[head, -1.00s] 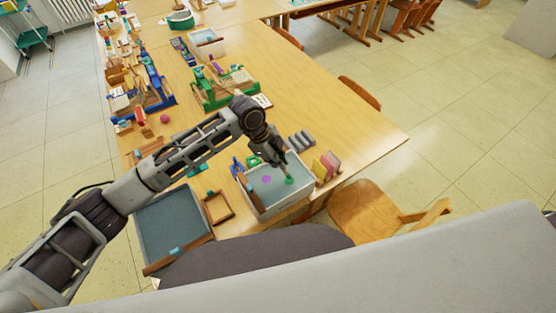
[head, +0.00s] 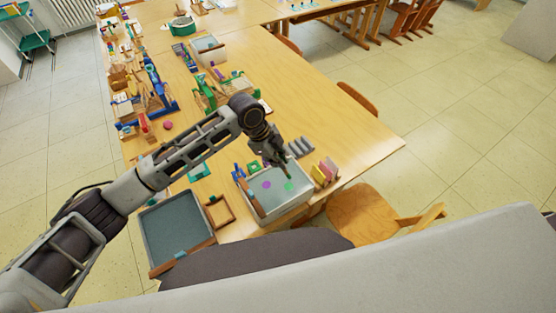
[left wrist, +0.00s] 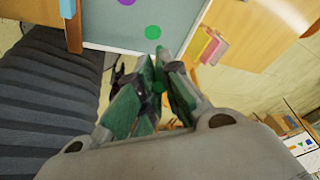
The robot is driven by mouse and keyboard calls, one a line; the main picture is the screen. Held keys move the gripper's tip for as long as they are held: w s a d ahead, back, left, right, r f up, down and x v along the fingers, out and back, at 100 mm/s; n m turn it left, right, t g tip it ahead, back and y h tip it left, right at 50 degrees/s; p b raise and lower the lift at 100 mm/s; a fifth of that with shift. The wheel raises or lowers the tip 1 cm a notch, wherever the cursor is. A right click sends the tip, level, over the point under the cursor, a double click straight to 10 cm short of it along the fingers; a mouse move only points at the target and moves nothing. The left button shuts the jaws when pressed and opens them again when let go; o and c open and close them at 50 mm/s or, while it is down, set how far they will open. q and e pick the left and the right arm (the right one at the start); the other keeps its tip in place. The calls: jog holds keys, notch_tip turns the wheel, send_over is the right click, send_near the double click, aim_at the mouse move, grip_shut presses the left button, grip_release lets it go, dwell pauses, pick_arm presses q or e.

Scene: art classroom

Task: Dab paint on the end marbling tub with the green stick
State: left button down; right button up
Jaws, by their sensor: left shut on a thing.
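A pale marbling tub (head: 275,205) stands near the table's near right end. A purple dab (head: 267,185) and a green dab (head: 289,187) lie apart on its grey surface. My left gripper (head: 284,163) is over the tub's far side, shut on the green stick, which is mostly hidden by the fingers. In the left wrist view, the stick's green end (left wrist: 158,52) shows between the fingertips, near the green dab (left wrist: 153,32) in the picture. The tip looks raised off the surface. My right gripper is not in view.
A second, darker grey tub (head: 175,228) is to the left, with a small wooden frame (head: 218,212) between. Grey rolls (head: 300,147) and pink and yellow blocks (head: 325,171) stand close by the gripper. A wooden chair (head: 365,212) is at the table edge. The table's right part is clear.

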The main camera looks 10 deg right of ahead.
pick_arm(q)
jog(key=shift+r, duration=1.6)
jog(key=shift+a+f, duration=0.1)
